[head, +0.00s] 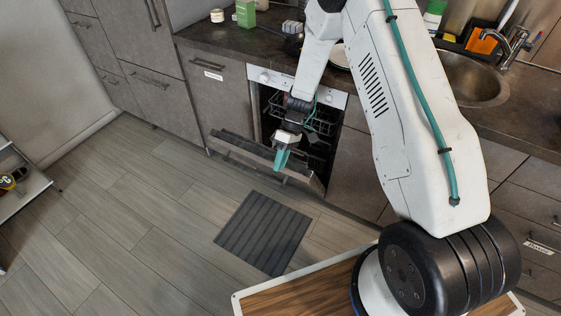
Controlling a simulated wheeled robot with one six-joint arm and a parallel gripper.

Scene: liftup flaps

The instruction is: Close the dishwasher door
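The dishwasher (337,98) is built in under the counter. Its door (242,148) hangs open, tilted outward low over the floor, with its top edge toward me. Dark racks (322,127) show in the open cavity. My gripper (281,160) points down in front of the cavity, above or near the open door. Its teal fingertips appear close together, but the gap between them cannot be made out. Whether they touch the door is not clear. My arm hides part of the dishwasher front and cavity.
A dark mat (263,232) lies on the floor before the dishwasher. Closed grey cabinets (215,95) flank it on the left, under the dark counter. A sink (473,80) is at right and a white shelf (22,190) at far left. The floor at left is clear.

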